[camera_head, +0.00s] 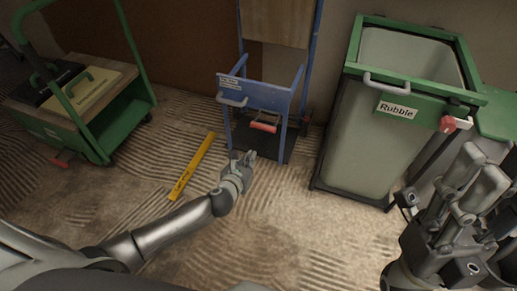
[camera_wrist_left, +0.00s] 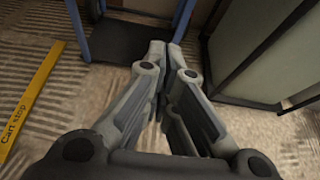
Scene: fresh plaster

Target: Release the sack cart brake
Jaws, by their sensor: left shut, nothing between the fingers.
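The blue upright cart (camera_head: 262,95), which looks like the sack cart, stands at the back centre; its small label is too small to read. It has a grey handle (camera_head: 232,101) on its front panel and a red-ended lever (camera_head: 264,127) low between its legs, above a dark base plate (camera_head: 262,146). The plate also shows in the left wrist view (camera_wrist_left: 125,42). My left gripper (camera_head: 245,156) is shut and empty, in front of the plate; its fingertips (camera_wrist_left: 165,45) point at it. My right gripper (camera_head: 478,165) is at the lower right, its opening unclear.
A yellow cart stop bar (camera_head: 193,165) lies on the ridged floor left of the blue cart. A green trolley (camera_head: 75,125) with a red pedal (camera_head: 60,162) stands at the left. A green-framed rubble bin (camera_head: 375,135) stands close on the right. Open floor lies in front.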

